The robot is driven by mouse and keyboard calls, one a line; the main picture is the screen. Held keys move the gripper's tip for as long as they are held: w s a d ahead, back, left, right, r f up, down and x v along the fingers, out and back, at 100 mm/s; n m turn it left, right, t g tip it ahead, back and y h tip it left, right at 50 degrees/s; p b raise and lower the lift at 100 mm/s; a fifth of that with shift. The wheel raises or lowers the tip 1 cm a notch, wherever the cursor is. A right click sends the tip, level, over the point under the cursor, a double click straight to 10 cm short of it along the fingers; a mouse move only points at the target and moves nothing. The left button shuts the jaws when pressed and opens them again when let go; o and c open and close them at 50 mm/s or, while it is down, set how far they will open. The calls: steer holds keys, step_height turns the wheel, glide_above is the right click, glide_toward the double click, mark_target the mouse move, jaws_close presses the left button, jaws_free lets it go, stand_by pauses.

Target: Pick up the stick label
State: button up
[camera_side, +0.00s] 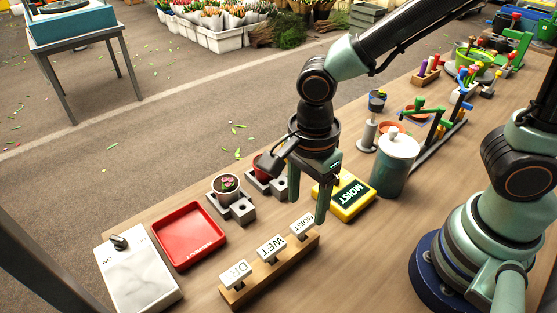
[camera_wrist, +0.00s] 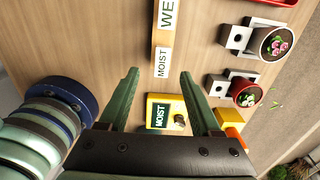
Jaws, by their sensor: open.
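Three white stick labels stand in a wooden block (camera_side: 240,292) on the table. They are the partly visible "DR" label (camera_side: 236,272), the "WET" label (camera_side: 271,248) and the "MOIST" label (camera_side: 302,227) at the block's right end. In the wrist view the MOIST label (camera_wrist: 163,62) lies between the finger lines, just past the fingertips. My gripper (camera_side: 308,204) is open and empty, fingers pointing down near the MOIST label. The wrist view also shows my gripper (camera_wrist: 160,74) with its green fingers well apart. I cannot tell the exact height gap. The sticks' lower parts are hidden in the block.
A yellow box reading MOIST (camera_side: 352,187) sits behind the gripper. Two potted plants in grey holders, one being the pink-flowered pot (camera_side: 225,184), stand to its left. A red tray (camera_side: 190,236), a white switch box (camera_side: 140,275) and a lidded canister (camera_side: 394,165) are nearby.

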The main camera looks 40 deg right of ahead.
mark_target(304, 223)
steer(key=shift+w+f, duration=0.15)
steer(key=shift+f, duration=3.3)
steer(key=shift+c, duration=0.3)
jaws_close()
